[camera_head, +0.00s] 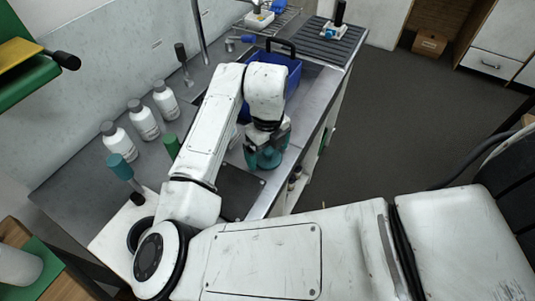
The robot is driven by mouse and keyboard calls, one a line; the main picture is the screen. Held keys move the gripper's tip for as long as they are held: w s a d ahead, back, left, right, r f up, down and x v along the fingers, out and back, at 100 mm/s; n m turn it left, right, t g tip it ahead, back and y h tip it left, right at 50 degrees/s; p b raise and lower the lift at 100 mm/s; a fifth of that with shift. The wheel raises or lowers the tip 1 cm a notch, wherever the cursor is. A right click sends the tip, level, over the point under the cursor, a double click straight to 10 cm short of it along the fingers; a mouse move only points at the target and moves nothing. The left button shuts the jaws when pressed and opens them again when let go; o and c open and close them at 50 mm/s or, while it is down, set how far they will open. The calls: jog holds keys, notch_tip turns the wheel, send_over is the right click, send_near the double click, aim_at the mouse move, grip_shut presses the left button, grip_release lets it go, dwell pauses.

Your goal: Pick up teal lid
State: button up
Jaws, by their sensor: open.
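The teal lid (264,160) is a round teal piece low over the grey bench, directly below the end of my arm. My gripper (268,141) points down at it, with dark fingers close around or just above its top. The gripper is open. My wrist and fingers hide the upper part of the lid. I cannot tell whether the fingers touch it, nor what lies directly under it.
Several white bottles with grey caps (143,119) stand along the wall at left. A teal-handled tool (121,167) and a green cylinder (172,146) stand near my arm. A blue crate (292,80) sits behind the gripper. The bench's right edge is close.

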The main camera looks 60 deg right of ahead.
jog(key=shift+c, duration=0.4)
jog(key=c, duration=0.9)
jog(key=shift+o, duration=0.2)
